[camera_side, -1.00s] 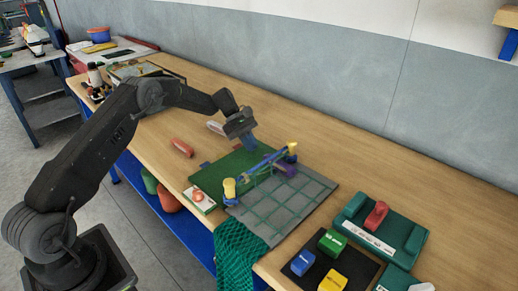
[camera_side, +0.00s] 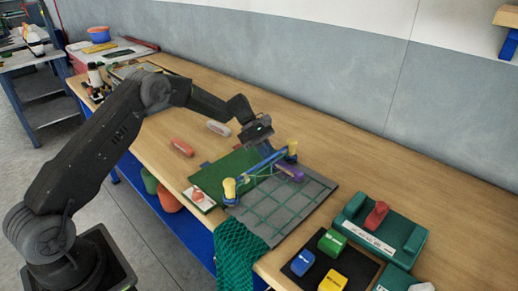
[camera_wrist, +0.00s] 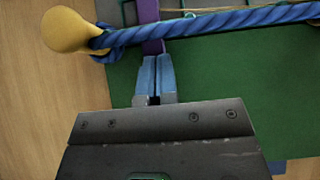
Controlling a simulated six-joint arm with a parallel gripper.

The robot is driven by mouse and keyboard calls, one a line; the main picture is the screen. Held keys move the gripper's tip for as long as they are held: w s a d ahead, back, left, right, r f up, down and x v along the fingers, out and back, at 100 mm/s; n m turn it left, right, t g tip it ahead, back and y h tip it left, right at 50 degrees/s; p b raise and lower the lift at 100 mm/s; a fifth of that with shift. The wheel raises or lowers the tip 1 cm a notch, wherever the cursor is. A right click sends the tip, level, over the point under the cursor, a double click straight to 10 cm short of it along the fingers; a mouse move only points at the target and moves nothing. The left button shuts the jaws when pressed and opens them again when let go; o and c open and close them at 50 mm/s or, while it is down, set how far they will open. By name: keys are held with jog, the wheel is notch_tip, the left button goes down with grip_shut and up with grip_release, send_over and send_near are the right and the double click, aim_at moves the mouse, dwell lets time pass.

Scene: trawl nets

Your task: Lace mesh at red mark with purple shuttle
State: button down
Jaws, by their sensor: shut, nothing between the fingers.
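The purple shuttle (camera_side: 290,173) lies at the upper edge of the mesh, just past the blue rope. In the wrist view, part of the purple shuttle (camera_wrist: 148,12) shows directly ahead of my fingers, on both sides of the rope. The green mesh (camera_side: 284,205) is spread over a grey board, its upper edge along the blue rope (camera_side: 262,166) between two yellow posts. My gripper (camera_wrist: 152,60) is shut and empty, its blue fingers together at the rope and over or against the shuttle; contact is unclear. I cannot make out a red mark on the mesh.
A green mat (camera_side: 215,172) lies left of the rope. A white card with a red-orange item (camera_side: 199,198) sits near the front edge, where loose net (camera_side: 240,247) hangs down. At right are a green stand with a red piece (camera_side: 376,215) and coloured blocks (camera_side: 331,242).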

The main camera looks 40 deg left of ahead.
jog(key=shift+d, duration=0.55)
